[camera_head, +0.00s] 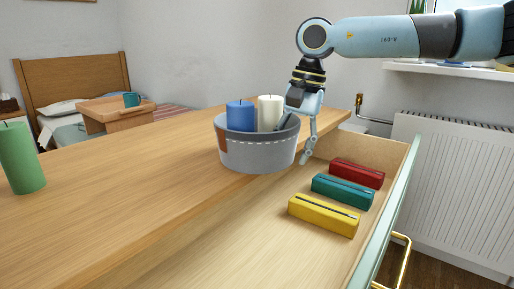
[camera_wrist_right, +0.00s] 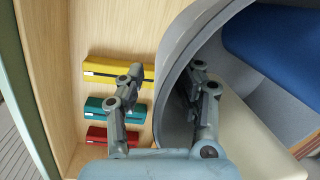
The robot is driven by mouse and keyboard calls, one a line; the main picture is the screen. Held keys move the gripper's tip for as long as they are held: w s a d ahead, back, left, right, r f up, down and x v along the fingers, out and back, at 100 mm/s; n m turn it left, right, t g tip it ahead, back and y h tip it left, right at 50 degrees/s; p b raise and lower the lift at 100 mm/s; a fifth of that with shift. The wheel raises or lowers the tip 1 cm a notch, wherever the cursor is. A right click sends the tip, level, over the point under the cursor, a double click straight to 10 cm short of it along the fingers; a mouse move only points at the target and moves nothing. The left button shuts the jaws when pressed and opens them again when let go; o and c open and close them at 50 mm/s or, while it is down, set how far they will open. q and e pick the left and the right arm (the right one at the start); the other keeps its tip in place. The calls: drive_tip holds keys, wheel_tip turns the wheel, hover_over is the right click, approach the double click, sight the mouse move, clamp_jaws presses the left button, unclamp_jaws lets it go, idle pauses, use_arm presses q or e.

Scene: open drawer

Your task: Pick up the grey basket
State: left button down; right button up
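The grey basket (camera_head: 255,153) stands upright on the wooden top close to its edge above the open drawer. It holds a blue candle (camera_head: 240,117) and a white candle (camera_head: 269,114). My right gripper (camera_head: 297,142) points down at the basket's right rim and is open. One finger is inside the basket and the other is outside it, over the drawer. In the right wrist view the basket wall (camera_wrist_right: 172,95) passes between the two fingers, with a gap to the outer finger. Whether the inner finger touches the wall is unclear. My left gripper is not in view.
The open drawer (camera_head: 385,225) holds yellow (camera_head: 324,215), teal (camera_head: 342,191) and red (camera_head: 356,173) boxes. A green candle (camera_head: 20,157) stands at the far left of the wooden top (camera_head: 120,200). Bare tabletop lies between it and the basket. A radiator (camera_head: 450,185) stands at right.

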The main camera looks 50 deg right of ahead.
clamp_jaws()
drive_tip(key=shift+r, duration=0.2)
idle(0.4)
